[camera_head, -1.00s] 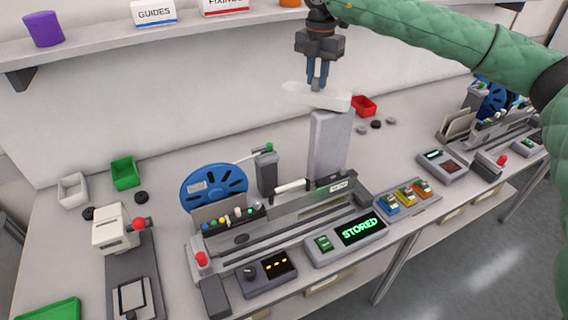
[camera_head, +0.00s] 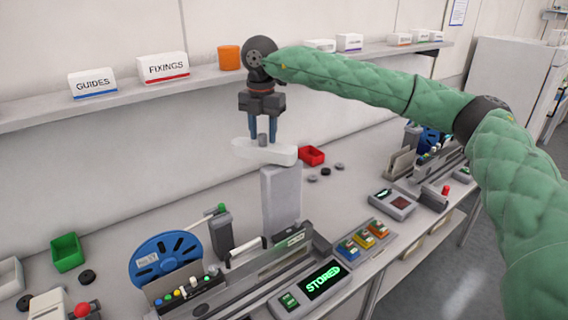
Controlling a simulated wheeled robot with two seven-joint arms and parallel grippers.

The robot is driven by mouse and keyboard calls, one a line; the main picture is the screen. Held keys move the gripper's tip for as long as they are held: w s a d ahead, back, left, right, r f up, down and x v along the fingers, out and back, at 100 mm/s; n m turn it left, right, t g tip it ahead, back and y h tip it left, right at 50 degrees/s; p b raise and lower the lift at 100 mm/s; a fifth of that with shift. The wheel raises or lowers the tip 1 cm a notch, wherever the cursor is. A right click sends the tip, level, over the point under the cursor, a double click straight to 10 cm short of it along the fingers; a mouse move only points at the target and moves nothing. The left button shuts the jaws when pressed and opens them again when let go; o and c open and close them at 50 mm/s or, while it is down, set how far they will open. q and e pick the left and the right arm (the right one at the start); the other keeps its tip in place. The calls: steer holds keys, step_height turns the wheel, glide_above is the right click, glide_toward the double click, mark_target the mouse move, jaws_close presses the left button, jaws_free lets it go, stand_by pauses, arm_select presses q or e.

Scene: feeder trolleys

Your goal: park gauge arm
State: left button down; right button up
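The gauge arm (camera_head: 278,155) is a pale, rounded bar on top of a grey upright post (camera_head: 281,200). It lies level and reaches left from the post. A short grey knob (camera_head: 263,139) stands on it. My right gripper (camera_head: 264,139) points down over the knob, its two blue fingers on either side of it. The fingers look spread, with small gaps to the knob. My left gripper is not in view.
A blue reel (camera_head: 167,258) and a grey post with a green-tipped lever (camera_head: 220,232) stand left of the gauge post. A red bin (camera_head: 312,155) and small discs lie behind it. A shelf (camera_head: 205,80) with labelled boxes runs along the wall.

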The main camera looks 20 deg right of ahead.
mark_target(263, 133)
steer(key=shift+r+p, duration=0.85)
steer(key=shift+r, duration=3.15)
